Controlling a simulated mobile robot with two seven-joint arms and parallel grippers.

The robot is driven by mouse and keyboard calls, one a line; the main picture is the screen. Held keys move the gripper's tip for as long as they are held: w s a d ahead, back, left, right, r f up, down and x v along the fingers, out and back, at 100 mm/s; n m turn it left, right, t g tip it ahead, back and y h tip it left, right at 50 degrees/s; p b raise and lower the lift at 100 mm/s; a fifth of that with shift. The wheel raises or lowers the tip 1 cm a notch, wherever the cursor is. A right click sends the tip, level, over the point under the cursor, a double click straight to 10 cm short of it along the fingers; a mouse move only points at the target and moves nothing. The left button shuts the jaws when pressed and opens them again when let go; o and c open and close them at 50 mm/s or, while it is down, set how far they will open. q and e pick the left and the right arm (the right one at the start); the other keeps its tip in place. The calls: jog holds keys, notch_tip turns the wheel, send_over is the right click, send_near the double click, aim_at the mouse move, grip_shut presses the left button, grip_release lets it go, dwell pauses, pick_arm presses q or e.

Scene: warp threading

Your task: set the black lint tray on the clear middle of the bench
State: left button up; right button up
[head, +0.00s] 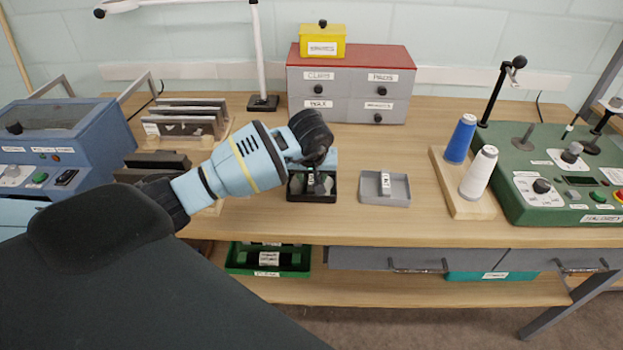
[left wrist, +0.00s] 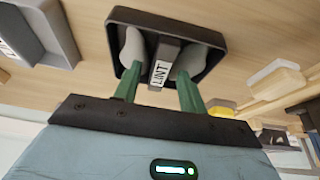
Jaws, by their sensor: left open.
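The black lint tray (head: 311,199) appears to rest on the bench top near its front middle, left of a grey tray. Its upright centre handle with a "LINT" label (left wrist: 159,73) shows in the left wrist view, inside the tray's rim (left wrist: 168,20). My left gripper (head: 317,184) is over the tray, pointing down into it. In the left wrist view its two fingers (left wrist: 160,65) are open, one on each side of the handle, with small gaps visible. The hand partly hides the tray in the head view. My right gripper is not in view.
The grey tray (head: 400,198) sits just right of the black tray. A wooden stand (head: 463,205) with blue and white cones and a green machine (head: 560,180) are further right. A drawer cabinet (head: 350,88) stands behind. Bare bench (head: 425,150) lies between them.

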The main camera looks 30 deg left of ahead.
pick_arm(q)
jog(key=v, duration=0.9)
jog(key=shift+r, duration=0.25)
